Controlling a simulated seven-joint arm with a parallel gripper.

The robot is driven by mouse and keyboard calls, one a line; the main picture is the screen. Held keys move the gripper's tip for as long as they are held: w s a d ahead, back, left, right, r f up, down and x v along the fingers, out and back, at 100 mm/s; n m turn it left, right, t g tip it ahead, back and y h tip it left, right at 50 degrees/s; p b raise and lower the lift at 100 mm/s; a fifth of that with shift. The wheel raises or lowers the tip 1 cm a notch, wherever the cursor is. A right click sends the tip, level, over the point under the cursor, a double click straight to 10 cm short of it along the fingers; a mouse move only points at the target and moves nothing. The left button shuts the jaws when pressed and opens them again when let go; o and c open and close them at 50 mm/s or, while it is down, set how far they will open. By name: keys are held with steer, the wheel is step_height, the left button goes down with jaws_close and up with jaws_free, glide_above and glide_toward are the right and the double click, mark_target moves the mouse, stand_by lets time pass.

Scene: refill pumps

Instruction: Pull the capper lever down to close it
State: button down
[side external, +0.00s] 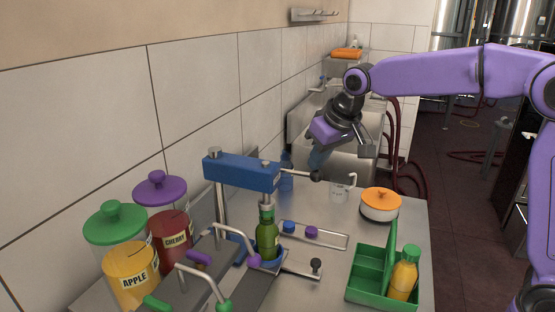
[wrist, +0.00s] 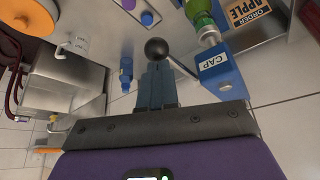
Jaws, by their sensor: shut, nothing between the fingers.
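The blue capper head (side external: 240,172) stands on posts above the table. It also shows in the wrist view with a "CAP" label (wrist: 213,64). Its lever reaches out to the right, roughly level, and ends in a black ball knob (side external: 316,176). A green bottle (side external: 267,236) stands upright under the capper head. My gripper (side external: 316,162) is shut and empty, pointing down just above the knob. In the wrist view the knob (wrist: 157,48) lies just past the tips of my closed fingers (wrist: 156,66); I cannot tell whether they touch.
A blue cap (side external: 289,226) and a purple cap (side external: 311,232) sit on a rail. An orange-lidded pot (side external: 380,206), a green tray (side external: 372,270) and a yellow bottle (side external: 403,276) stand to the right. Syrup jars (side external: 130,275) and pump levers (side external: 240,240) are at the left and front.

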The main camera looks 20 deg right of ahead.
steer(key=shift+f, duration=1.1)
steer(key=shift+w+a+f, duration=0.1)
steer(key=shift+f, duration=0.7)
steer(key=shift+r, duration=0.1)
steer(key=shift+s+d+r, duration=1.05)
steer(key=shift+r, duration=1.4)
step_height(320, 180, up, 9)
glide_above(316, 173)
steer(key=s+d, duration=0.2)
steer(key=shift+w+d, duration=0.2)
